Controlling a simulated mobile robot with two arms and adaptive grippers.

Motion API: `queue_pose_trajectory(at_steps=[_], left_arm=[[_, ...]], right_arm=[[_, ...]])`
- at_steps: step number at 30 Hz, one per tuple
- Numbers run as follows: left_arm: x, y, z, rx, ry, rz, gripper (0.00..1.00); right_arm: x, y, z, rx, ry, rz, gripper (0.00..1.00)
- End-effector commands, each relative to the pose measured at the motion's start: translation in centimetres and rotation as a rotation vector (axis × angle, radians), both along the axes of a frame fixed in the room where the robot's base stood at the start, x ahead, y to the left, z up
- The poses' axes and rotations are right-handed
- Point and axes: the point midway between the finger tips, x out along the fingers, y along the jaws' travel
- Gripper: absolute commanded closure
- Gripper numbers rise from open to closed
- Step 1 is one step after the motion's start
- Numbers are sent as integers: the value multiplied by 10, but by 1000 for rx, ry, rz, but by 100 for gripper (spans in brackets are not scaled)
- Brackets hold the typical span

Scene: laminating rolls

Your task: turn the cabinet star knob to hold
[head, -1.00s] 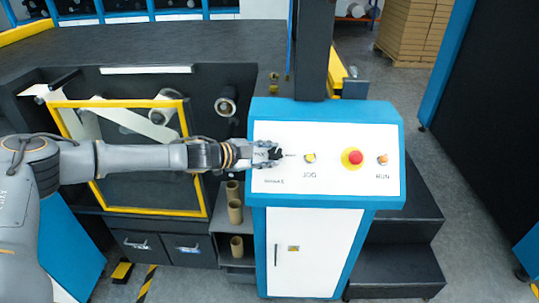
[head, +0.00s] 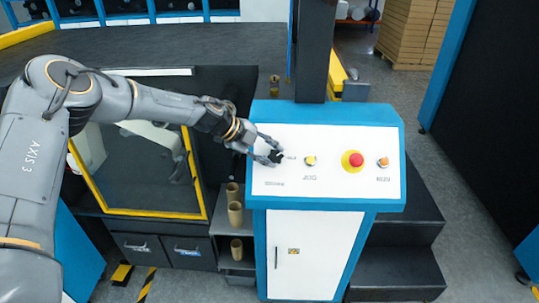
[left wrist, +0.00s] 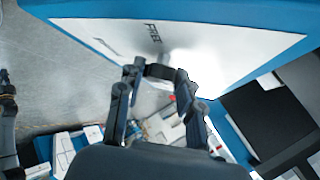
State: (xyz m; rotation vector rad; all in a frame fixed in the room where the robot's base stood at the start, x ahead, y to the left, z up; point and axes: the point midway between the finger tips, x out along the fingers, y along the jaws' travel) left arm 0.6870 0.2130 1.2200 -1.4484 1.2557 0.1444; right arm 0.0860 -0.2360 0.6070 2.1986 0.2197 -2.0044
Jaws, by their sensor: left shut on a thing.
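The black star knob (head: 276,157) sits at the left end of the white panel (head: 330,182) on the blue-topped cabinet. My left gripper (head: 273,151) reaches it from the upper left, with its fingers closed around it. In the left wrist view the dark knob (left wrist: 160,71) shows between the two fingertips, close against the panel. The word FREE (left wrist: 152,33) is printed near it in that view. The small marks beside the knob in the head view are too small to read, and the fingers partly hide the knob. My right gripper is not seen in the head view.
To the right on the panel are a yellow JOG button (head: 310,160), a red emergency button (head: 354,160) on yellow, and an orange RUN button (head: 383,162). A yellow-framed window (head: 150,213) lies left, behind my arm. Cardboard tubes (head: 235,213) stand beside the cabinet.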

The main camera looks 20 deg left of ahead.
Motion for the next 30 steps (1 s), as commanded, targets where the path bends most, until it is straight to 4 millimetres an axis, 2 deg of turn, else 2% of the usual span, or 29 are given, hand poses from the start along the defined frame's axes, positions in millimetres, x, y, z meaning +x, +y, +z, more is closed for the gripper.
queue_pose_trajectory(at_steps=[15,30], left_arm=[[4,-5,2,301,89,-316,96],[3,-6,0,419,128,-445,96]], right_arm=[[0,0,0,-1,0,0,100],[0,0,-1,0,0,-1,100]])
